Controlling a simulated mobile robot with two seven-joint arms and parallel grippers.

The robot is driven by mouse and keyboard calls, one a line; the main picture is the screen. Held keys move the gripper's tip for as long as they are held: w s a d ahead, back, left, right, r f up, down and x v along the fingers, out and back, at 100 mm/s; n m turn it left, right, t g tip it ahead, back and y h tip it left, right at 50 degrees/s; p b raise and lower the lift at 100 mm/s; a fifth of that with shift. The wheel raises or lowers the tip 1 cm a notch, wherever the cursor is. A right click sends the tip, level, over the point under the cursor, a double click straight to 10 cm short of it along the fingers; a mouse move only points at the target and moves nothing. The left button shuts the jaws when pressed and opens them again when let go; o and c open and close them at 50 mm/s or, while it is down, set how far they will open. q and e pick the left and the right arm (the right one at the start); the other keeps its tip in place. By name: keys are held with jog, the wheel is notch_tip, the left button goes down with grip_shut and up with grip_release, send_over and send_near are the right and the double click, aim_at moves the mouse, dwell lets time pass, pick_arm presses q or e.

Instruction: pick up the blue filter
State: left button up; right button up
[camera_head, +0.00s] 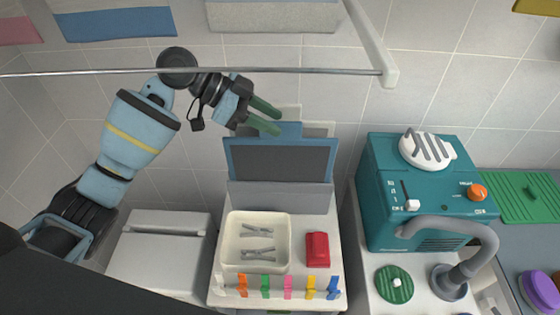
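The blue filter (280,160) is a blue-framed panel with a dark grey face and a tab on its top edge. It stands tilted in the middle of the view, its lower edge behind a grey holder (280,197). My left gripper (280,121) has green fingers that are apart, with nothing clearly held between them. The fingertips are at the filter's top edge, by the left side of the tab. The lower fingertip overlaps the tab in the picture; I cannot tell whether it touches. My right gripper is not in view.
A white tray (228,240) holding metal clips, a red object (317,250) and coloured clips (288,287) lie before the holder. A teal machine (425,185) with a grey hose stands right. A metal rail (300,71) crosses above. A grey-white box (160,262) stands left.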

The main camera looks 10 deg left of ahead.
pick_arm(q)
jog(key=shift+x, duration=1.5)
grip_shut()
